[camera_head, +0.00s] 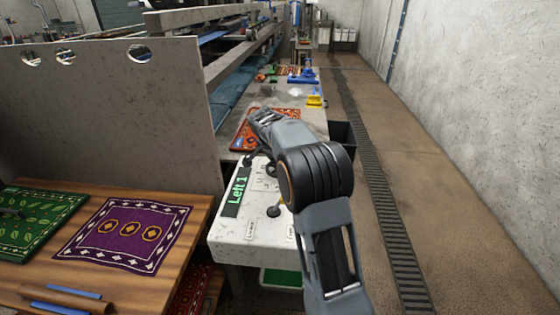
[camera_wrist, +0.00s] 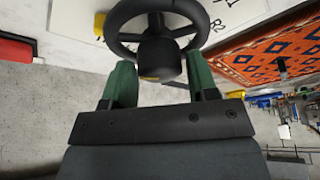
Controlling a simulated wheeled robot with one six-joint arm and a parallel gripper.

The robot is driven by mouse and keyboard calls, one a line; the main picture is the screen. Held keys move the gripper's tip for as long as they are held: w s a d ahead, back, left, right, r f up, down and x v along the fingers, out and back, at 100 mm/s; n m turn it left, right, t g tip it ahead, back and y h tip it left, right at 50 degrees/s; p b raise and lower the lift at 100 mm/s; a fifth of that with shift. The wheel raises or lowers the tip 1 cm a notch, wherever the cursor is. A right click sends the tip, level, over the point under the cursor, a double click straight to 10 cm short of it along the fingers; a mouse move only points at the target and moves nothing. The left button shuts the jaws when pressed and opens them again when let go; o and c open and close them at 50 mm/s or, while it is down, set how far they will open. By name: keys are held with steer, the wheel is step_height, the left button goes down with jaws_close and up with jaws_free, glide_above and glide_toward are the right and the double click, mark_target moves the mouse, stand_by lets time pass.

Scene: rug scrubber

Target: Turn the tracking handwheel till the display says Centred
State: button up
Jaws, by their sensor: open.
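The display (camera_head: 236,191) on the white control panel reads "Left 1" in green letters. The black tracking handwheel (camera_wrist: 116,20) shows close up in the wrist view, with a thick round hub (camera_wrist: 160,59) and spokes. In the head view my arm hides most of the wheel. My gripper (camera_wrist: 159,66) is open, its two green fingers on either side of the hub and near the rim. The hub lies between the fingertips in the picture; I cannot tell whether they touch the wheel.
The white panel (camera_head: 222,237) also carries a black-knobbed lever (camera_head: 274,211). A patterned orange rug (camera_wrist: 265,58) lies beyond it. A wooden table (camera_head: 190,245) with a purple rug (camera_head: 125,233) is at left. The floor at right (camera_head: 450,200) is clear, with a drain grate (camera_head: 385,210).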

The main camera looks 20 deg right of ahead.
steer(key=v, duration=1.3)
steer(key=shift+p, duration=0.3)
steer(key=shift+a+f, duration=0.1)
steer(key=s+a+f+n+t+y+p, duration=0.1)
steer(key=s+n, duration=0.5)
steer(key=s, duration=0.8)
steer(key=s+a+f+n+y+p, duration=0.2)
steer(key=s+a+f+n, duration=0.4)
steer(key=s, duration=0.8)
steer(key=shift+a+n+t+y+p, duration=0.25)
steer(key=shift+n+t+y+p, duration=0.2)
steer(key=shift+n, duration=0.35)
stand_by(2.7)
